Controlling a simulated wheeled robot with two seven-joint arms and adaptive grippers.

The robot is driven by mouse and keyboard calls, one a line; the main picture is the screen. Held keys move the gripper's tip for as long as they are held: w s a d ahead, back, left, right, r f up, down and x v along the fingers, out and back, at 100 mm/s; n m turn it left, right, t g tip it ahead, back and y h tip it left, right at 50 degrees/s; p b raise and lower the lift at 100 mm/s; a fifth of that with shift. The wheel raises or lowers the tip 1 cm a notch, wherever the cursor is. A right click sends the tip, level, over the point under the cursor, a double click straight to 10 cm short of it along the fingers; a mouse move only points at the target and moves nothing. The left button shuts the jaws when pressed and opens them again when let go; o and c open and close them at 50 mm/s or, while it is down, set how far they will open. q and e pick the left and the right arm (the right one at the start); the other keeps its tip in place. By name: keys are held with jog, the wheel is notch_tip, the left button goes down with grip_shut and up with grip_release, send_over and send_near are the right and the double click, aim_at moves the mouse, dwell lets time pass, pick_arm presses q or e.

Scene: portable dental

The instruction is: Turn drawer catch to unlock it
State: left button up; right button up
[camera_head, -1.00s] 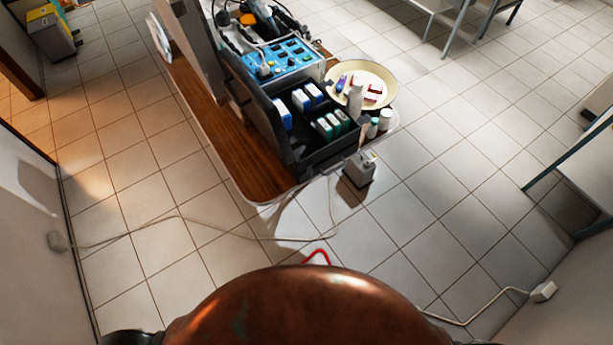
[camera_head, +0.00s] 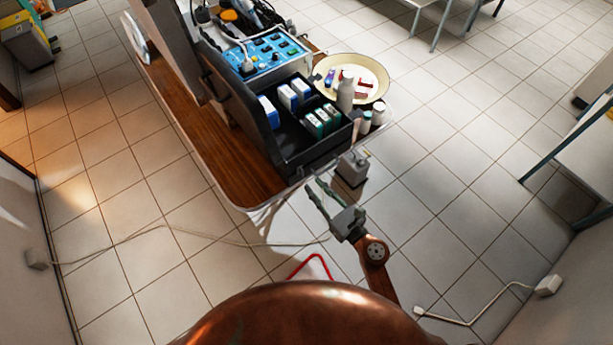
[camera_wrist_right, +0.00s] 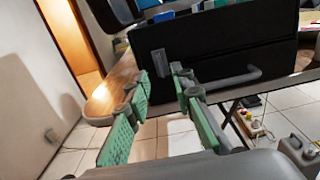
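A black case (camera_head: 318,156) with an open top tray stands on the wooden table. Its dark front fills the upper part of the right wrist view (camera_wrist_right: 222,58). A small grey upright catch (camera_wrist_right: 158,62) sits on that front, with a grey bar handle (camera_wrist_right: 238,79) to its right and lower. My right gripper (camera_head: 318,187) is open and empty just in front of the case. In the right wrist view its two green-padded fingers (camera_wrist_right: 160,80) stand apart, with the catch showing between and beyond their tips. I cannot tell whether they touch anything. My left gripper is not in view.
The wooden table (camera_head: 215,140) carries a blue control panel (camera_head: 262,57), a cream round tray (camera_head: 375,75) and bottles (camera_head: 346,92). A grey container (camera_wrist_right: 298,150) and a power strip (camera_wrist_right: 250,124) are on the floor. Cables cross the tiles. The floor to the right is mostly clear.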

aim_at(303, 174)
jog(key=x, duration=0.5)
jog(key=shift+w+a, duration=0.1)
jog(key=shift+w, duration=0.1)
jog(key=shift+c, duration=0.5)
grip_shut()
